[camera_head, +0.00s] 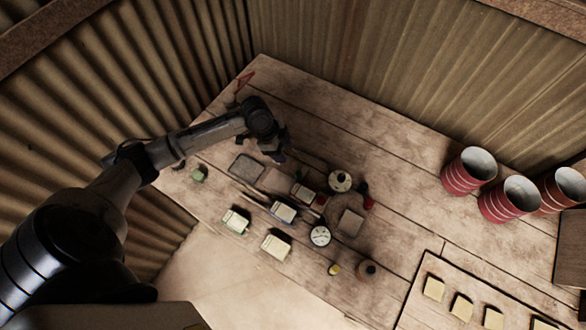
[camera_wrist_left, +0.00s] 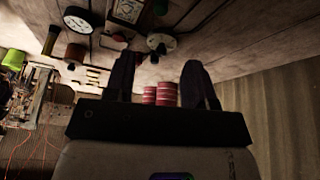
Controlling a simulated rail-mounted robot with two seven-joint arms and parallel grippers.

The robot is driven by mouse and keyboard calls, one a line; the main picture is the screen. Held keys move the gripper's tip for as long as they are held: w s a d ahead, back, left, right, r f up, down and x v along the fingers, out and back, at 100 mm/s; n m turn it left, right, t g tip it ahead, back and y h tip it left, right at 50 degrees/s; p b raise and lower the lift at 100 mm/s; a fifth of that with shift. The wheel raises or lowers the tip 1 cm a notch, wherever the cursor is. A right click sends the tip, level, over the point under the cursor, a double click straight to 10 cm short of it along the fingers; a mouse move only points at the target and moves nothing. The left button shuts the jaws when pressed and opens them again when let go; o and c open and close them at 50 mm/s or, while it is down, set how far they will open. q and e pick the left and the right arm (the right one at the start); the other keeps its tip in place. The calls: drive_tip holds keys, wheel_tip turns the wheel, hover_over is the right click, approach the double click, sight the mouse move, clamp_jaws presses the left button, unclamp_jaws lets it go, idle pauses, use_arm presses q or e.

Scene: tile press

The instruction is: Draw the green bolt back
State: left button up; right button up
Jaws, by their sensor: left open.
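I cannot pick out the green bolt for certain. In the head view the round piece (camera_head: 340,181) and the square plate (camera_head: 350,222) sit mid-table; no green part is clear there. My left gripper (camera_head: 273,152) is over the far left part of the table, left of the round piece, apart from it. Its two fingers (camera_wrist_left: 158,70) are spread with nothing between them. My right gripper is not in view.
A white dial (camera_head: 320,236) and several pale blocks (camera_head: 276,246) stand on the wooden table. A small green block (camera_head: 198,175) is at the left edge. Red cans (camera_head: 468,171) stand at right. Corrugated walls (camera_head: 420,70) close off the back and left.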

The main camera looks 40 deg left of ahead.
sight(298, 173)
use_arm(q)
drive_tip(key=x, duration=1.3)
drive_tip(key=shift+d+f, duration=0.15)
drive_tip(key=shift+f, duration=0.2)
drive_tip(key=shift+c, duration=0.5)
clamp_jaws()
